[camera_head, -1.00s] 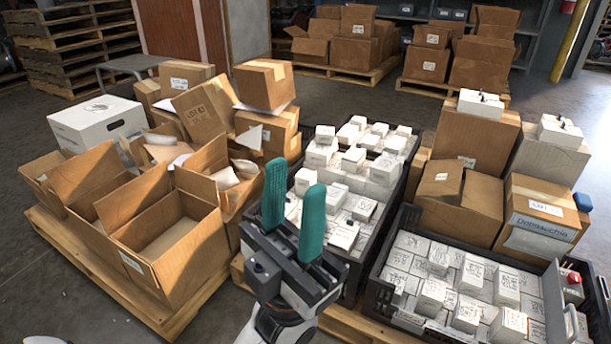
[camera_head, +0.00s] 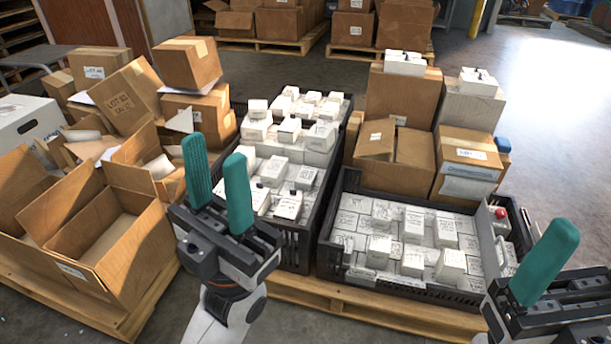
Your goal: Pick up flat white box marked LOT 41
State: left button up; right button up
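Many small white boxes with dark handwritten marks fill two black crates. I cannot read which one is LOT 41. The near right crate (camera_head: 400,288) holds flat white boxes (camera_head: 352,222) in a layer, with taller white boxes (camera_head: 415,225) standing on them. The far crate (camera_head: 292,238) holds more white boxes (camera_head: 288,205), stacked higher at the back. My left gripper (camera_head: 218,190), with teal fingers, is open and empty in front of the far crate's left side. My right gripper (camera_head: 550,262) is at the lower right, beside the near crate; only one teal finger clearly shows.
Open cardboard boxes (camera_head: 108,240) stand on a wooden pallet (camera_head: 110,318) at left. Closed cartons (camera_head: 468,160) stand behind the near crate, some with white boxes on top. A pallet edge (camera_head: 370,312) runs below the crates. Grey floor is clear at right.

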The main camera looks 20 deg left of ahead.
aim_at(304, 181)
jog(key=i+j+z, duration=0.35)
jog(key=j, duration=0.2)
jog(key=i+j+z, duration=0.35)
jog(key=j, duration=0.3)
jog(key=i+j+z, duration=0.15)
jog(key=j, duration=0.15)
jog(key=k, duration=0.05)
